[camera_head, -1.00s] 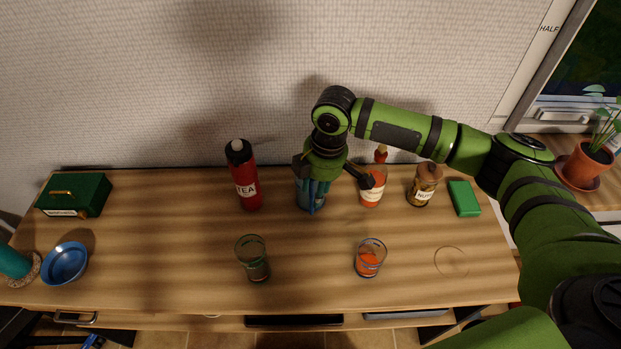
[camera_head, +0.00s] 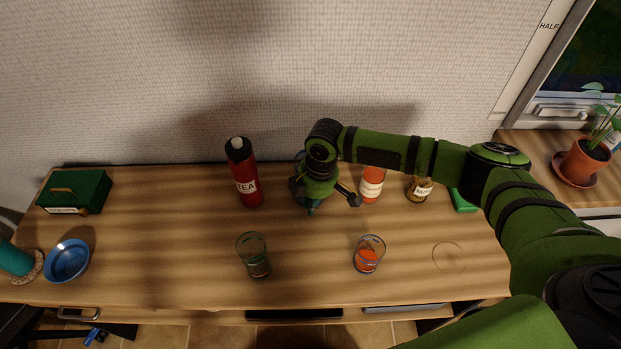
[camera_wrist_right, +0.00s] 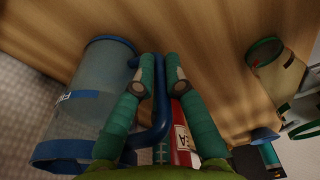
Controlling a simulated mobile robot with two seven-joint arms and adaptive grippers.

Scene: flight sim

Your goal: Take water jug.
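The water jug (camera_wrist_right: 62,118) is a clear vessel with a blue rim and blue handle, on the left in the right wrist view, with a partly readable blue label. My right gripper (camera_wrist_right: 160,68) has its two teal fingers close on either side of the jug's blue handle (camera_wrist_right: 160,110), with hardly any gap. In the head view my right gripper (camera_head: 312,208) reaches down over the jug's place and hides most of it. My left gripper is not in view.
A red tea bottle (camera_head: 243,178) stands close left of my right gripper. An orange-filled jar (camera_head: 371,186) and a nut jar (camera_head: 418,190) stand to its right. Two glasses (camera_head: 253,257) (camera_head: 368,256) stand in front. The wall is behind. A green box (camera_head: 75,192) and blue bowl (camera_head: 67,261) are at left.

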